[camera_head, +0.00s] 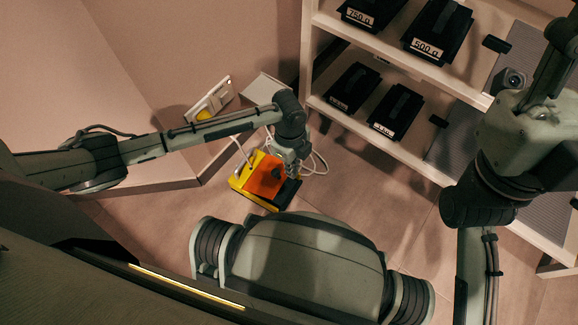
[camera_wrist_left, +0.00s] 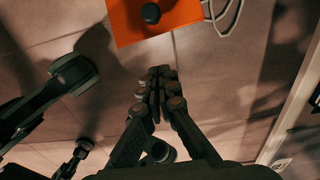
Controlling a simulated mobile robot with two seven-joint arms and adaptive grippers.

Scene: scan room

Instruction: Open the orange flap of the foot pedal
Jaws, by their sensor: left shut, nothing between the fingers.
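The foot pedal stands on the floor in the middle of the head view, with a yellow body (camera_head: 237,183), an orange flap (camera_head: 264,174) and a dark base at its right front. The orange flap (camera_wrist_left: 175,18) also shows at the top of the left wrist view, with a round black knob (camera_wrist_left: 150,13) on it. I cannot tell how far the flap is raised. My left gripper (camera_head: 296,168) is by the flap's right side in the head view. In the wrist view its fingers (camera_wrist_left: 160,84) are shut and empty, apart from the flap's edge. My right gripper's fingers are not visible.
A white cable (camera_head: 318,164) loops on the floor right of the pedal. A white shelf (camera_head: 345,113) holding black labelled boxes (camera_head: 398,112) stands at the right. The floor in front of the shelf is clear.

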